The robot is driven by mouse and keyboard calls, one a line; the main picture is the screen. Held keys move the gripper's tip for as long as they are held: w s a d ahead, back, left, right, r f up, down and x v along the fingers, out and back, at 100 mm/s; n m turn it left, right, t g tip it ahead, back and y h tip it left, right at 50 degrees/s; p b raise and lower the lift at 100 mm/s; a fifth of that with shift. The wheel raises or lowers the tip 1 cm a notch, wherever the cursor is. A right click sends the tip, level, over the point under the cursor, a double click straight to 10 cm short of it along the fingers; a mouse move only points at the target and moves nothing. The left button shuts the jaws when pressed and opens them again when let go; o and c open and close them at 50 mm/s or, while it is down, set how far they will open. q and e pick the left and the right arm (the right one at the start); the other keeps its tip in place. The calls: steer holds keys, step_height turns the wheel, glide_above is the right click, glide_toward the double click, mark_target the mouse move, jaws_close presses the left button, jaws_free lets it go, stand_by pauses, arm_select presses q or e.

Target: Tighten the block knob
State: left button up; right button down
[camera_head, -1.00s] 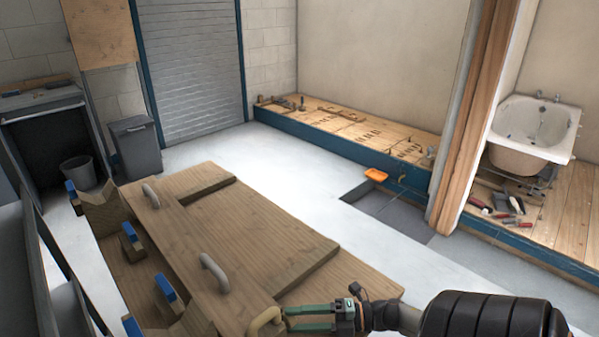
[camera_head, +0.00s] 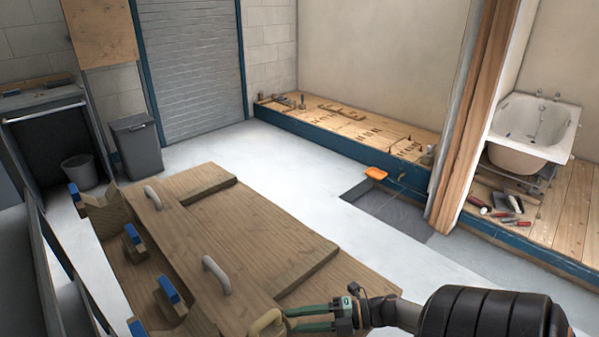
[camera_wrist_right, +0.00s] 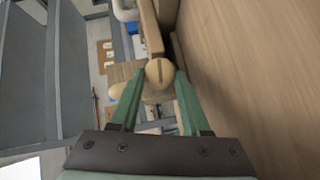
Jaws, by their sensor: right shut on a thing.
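The block knob is a pale tan, rounded piece (camera_head: 266,322) at the near edge of the wooden bench. In the right wrist view its round end (camera_wrist_right: 160,72), with a dark line across it, sits between the fingertips. My right gripper (camera_head: 287,319) comes in from the right with two green fingers and is shut on the knob. In the wrist view the fingers (camera_wrist_right: 159,82) are on both sides of it. The knob's far side is hidden there. My left gripper is in neither view.
The wooden bench (camera_head: 255,235) carries two grey handles (camera_head: 217,275) and several blue-tipped wooden blocks (camera_head: 167,290) along its left side. A low wooden platform (camera_head: 350,130) runs along the back wall. A bathtub (camera_head: 535,125) stands at right. The pale floor between is largely clear.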

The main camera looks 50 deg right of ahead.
steer(key=g+p, duration=0.1)
steer(key=p, duration=0.1)
steer(key=r+m+g+p, duration=0.1)
steer(key=p, duration=0.1)
steer(key=shift+w+d+r+m+h, duration=0.1)
steer(key=shift+w+m+h, duration=0.05)
steer(key=shift+m+h, duration=0.15)
steer(key=shift+m+g+p, duration=0.4)
steer(key=shift+g+p, duration=0.1)
steer(key=shift+p, duration=0.2)
steer(key=shift+w+m+g+h, duration=0.1)
steer(key=shift+m+g+h, duration=0.2)
steer(key=shift+g, duration=0.1)
steer(key=shift+p, duration=0.3)
steer(key=c, duration=0.7)
jaws_free()
steer(key=shift+f, duration=0.2)
steer(key=shift+o, duration=0.2)
steer(key=v, duration=1.2)
steer(key=shift+d+r, duration=0.2)
steer(key=shift+d, duration=0.05)
